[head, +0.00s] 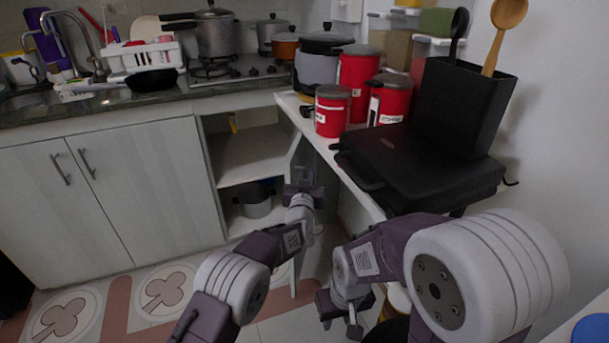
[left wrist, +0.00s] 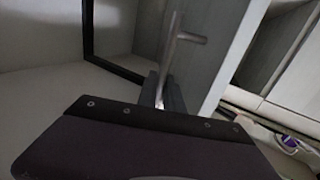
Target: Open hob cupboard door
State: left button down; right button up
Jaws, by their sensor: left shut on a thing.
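The hob cupboard (head: 238,163) stands open below the hob, with its shelf and lower space showing. Its pale door (head: 296,153) is swung out at the right side, seen almost edge-on. My left gripper (head: 303,190) is shut on the door's handle. In the left wrist view the metal bar handle (left wrist: 170,52) runs into the dark fingers (left wrist: 165,97) beside the door panel (left wrist: 212,50). The grip itself is partly hidden by the gripper body. My right gripper (head: 340,325) hangs low to the right of the door, open and empty, touching nothing I can see.
A pot (head: 257,206) sits in the cupboard's lower space. Closed double doors (head: 110,185) are at the left. A white counter at the right carries red canisters (head: 358,80) and a black appliance (head: 415,160). Tiled floor (head: 165,285) is clear at the left.

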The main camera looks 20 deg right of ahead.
pick_arm(q)
jog(key=shift+r, duration=0.15)
jog(key=c, duration=1.8)
grip_release()
jog(key=shift+s, duration=0.1)
jog(key=shift+s+a, duration=0.15)
jog(key=shift+s, duration=0.1)
jog(key=b+v, duration=0.2)
jog(key=v, duration=0.6)
jog(key=shift+s+a, duration=0.1)
